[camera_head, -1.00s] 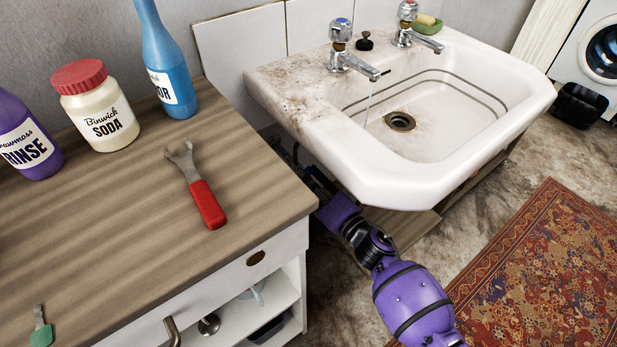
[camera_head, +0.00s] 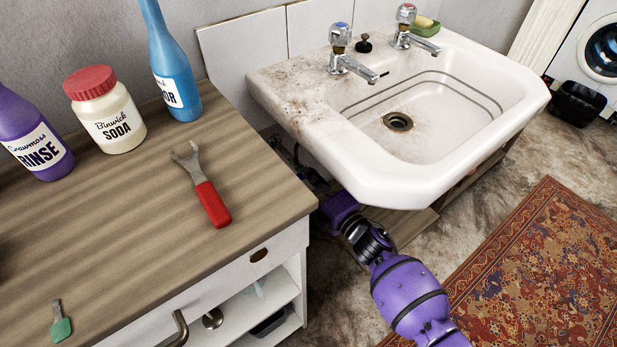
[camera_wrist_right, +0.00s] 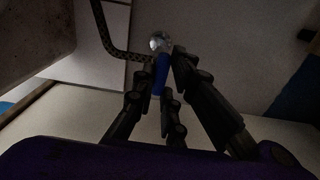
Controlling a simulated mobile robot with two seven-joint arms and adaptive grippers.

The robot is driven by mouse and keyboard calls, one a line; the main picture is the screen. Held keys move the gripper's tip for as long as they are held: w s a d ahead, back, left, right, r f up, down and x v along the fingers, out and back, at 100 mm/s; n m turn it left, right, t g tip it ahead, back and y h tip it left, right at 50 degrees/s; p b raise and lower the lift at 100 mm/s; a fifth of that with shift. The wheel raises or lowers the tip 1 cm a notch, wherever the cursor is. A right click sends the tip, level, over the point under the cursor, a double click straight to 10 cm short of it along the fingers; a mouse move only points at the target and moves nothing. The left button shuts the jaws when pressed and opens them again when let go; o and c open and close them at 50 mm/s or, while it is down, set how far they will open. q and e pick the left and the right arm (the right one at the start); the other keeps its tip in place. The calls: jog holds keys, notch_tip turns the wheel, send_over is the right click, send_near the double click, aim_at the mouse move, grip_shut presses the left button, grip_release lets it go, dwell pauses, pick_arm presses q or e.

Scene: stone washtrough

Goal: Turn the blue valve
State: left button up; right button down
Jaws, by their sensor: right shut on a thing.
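The blue valve (camera_wrist_right: 161,78) shows in the right wrist view as a blue lever beside a shiny metal fitting (camera_wrist_right: 160,42). My right gripper (camera_wrist_right: 165,88) is shut on the blue lever, with its dark fingers on both sides of it. In the head view my right arm reaches under the left side of the washbasin (camera_head: 440,135), and the gripper (camera_head: 308,178) is mostly hidden in shadow between basin and cabinet. The blue-marked tap (camera_head: 345,60) above shows no water stream. My left gripper is not in view.
The wooden worktop (camera_head: 110,230) at left holds a red-handled wrench (camera_head: 205,190), several bottles, and a green-handled scraper (camera_head: 61,325). A braided hose (camera_wrist_right: 115,45) runs close to the valve. The patterned rug (camera_head: 530,270) lies at right.

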dwell(0.3)
jog(key=c, duration=1.8)
grip_release()
jog(key=v, duration=1.2)
jog(key=shift+s, duration=0.1)
